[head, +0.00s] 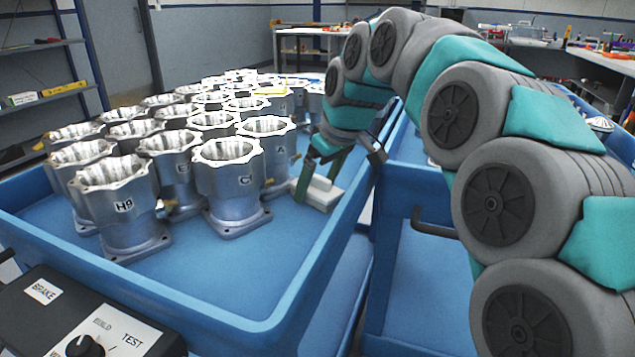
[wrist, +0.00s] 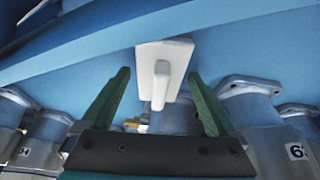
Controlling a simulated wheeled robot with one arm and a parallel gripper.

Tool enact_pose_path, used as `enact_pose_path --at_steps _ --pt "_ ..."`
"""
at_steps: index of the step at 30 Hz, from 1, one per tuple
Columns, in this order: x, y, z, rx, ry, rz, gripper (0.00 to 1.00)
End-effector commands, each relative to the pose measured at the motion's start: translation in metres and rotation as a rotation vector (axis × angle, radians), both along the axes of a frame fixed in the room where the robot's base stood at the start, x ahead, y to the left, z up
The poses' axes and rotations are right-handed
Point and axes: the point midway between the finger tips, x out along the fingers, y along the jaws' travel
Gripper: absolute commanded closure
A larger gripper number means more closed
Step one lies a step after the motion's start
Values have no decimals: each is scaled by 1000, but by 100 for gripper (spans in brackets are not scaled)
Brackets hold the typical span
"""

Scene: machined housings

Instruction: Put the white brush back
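The white brush (head: 319,193) is a pale block with a raised handle. It is in the blue tray (head: 335,234), near the tray's right wall and right of the metal housings. In the wrist view the white brush (wrist: 164,62) shows as a flat plate against blue, its handle pointing toward my gripper. My gripper (head: 320,172) is at the brush from above, its green fingers spread. In the wrist view my gripper (wrist: 160,78) is open, with one finger on each side of the handle and visible gaps between. Its exact height over the brush is unclear.
Several silver housings crowd the tray; the housing marked C (head: 229,185) stands nearest the brush on the left. A black control box (head: 60,310) is at the front left. Another blue cart (head: 420,270) stands to the right. The tray's front floor is clear.

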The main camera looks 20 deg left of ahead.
Motion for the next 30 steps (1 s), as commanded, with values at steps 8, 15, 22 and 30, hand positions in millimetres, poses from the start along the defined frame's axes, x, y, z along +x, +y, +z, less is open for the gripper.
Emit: enact_pose_path --at_steps 8,15,22,30 --pt "0 0 1 0 0 0 3" --pt "-3 -7 23 1 -3 -1 3" --pt "-10 -21 60 1 -3 -1 3" --pt "-17 -34 95 1 -3 -1 3"
